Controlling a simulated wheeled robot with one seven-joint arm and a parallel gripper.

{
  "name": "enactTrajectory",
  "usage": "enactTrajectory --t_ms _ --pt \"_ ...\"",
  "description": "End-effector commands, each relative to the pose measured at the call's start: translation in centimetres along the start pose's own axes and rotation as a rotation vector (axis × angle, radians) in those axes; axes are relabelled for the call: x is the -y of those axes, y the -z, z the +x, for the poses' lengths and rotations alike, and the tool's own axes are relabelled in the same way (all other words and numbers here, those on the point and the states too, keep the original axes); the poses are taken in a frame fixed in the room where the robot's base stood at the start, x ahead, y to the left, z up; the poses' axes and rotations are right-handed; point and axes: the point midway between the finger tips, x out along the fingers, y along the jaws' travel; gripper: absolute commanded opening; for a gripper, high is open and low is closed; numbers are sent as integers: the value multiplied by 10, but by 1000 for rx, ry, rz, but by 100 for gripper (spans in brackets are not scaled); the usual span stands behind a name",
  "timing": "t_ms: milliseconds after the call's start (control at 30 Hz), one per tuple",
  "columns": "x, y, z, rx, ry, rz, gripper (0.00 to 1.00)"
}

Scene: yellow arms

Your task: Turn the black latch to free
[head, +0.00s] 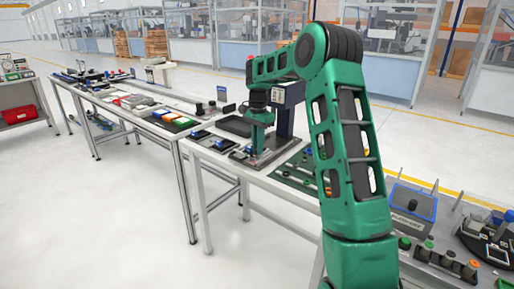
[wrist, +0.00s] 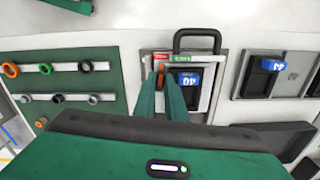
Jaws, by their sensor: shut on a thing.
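My gripper (wrist: 164,88) points down at a light grey panel (wrist: 213,92). Its two green fingers are close together, shut on the black latch (wrist: 161,78), which they mostly hide. A small orange part shows at the fingertips. A red label and a green label sit side by side just beyond the fingertips; their print is too small to read. Right of the fingers is a dark block with a blue-and-white marked face. In the head view my gripper (head: 258,150) is low over the bench, and the latch cannot be made out.
A black arched handle (wrist: 197,40) stands at the panel's far edge. A green board (wrist: 62,84) with rails and coloured rings lies to the left. Another grey panel (wrist: 278,76) with a blue-tagged black part lies to the right. A dark upright box (head: 287,105) stands close behind my gripper.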

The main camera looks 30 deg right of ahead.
Motion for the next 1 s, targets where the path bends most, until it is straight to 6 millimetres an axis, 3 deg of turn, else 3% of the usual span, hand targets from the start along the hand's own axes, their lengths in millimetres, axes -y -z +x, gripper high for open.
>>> enactTrajectory --t_ms 400,900,933,1000 --pt "5 -3 -1 -2 9 -165 0" --pt "6 -4 -2 -3 13 -183 0" --pt "6 -4 -2 -3 12 -183 18" --pt "6 -4 -2 -3 11 -182 30"
